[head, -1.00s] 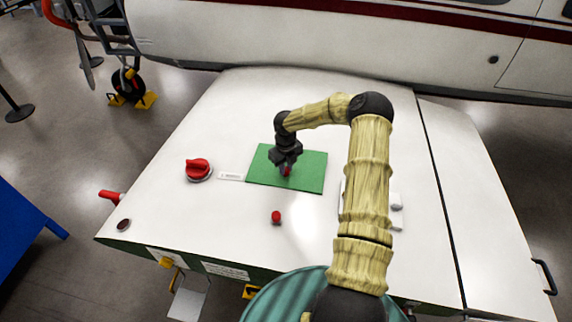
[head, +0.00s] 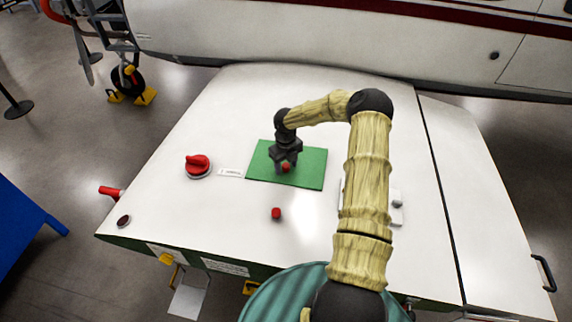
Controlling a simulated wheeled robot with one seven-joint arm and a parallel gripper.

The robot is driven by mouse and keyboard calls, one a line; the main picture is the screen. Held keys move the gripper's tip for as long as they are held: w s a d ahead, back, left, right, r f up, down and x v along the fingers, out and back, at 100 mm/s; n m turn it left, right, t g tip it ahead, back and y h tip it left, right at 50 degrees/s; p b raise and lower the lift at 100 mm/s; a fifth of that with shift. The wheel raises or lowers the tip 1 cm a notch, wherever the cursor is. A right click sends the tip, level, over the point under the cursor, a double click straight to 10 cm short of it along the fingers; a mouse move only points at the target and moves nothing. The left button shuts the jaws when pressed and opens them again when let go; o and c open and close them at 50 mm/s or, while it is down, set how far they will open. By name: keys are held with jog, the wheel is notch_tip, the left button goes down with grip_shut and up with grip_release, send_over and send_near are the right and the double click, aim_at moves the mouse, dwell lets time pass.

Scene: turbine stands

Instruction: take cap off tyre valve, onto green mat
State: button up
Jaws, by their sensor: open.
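The green mat (head: 308,178) lies on the white top surface, near its middle. A small red cap (head: 286,167) is on the mat, just below the fingertips in the picture. My gripper (head: 285,161) is open, pointing down over the mat close above and beside the cap, and partly hides it. Another small red piece (head: 276,213) stands on the white surface in front of the mat; I cannot tell whether it is the tyre valve.
A red rotary knob (head: 198,165) on a round base is left of the mat, with a small white label (head: 231,173) between them. A white fitting (head: 396,198) is partly hidden behind my arm at right. The white surface (head: 200,220) at front left is mostly clear.

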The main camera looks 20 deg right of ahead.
aim_at(286, 164)
jog(key=shift+r+p, duration=3.35)
jog(key=shift+r, duration=0.25)
jog(key=shift+f, duration=0.1)
jog(key=shift+w+n, duration=0.2)
jog(key=shift+n, duration=0.1)
jog(key=a+r+n+t+b, duration=0.75)
jog(key=a+r+n, duration=0.4)
jog(key=n, duration=0.75)
jog(key=s+n+g+b, duration=0.5)
jog(key=s+n, duration=0.9)
jog(key=s, duration=1.2)
jog(key=shift+s+a+r+b, duration=0.15)
jog(key=shift+s+a+b, duration=0.05)
jog(key=shift+a+b, duration=0.15)
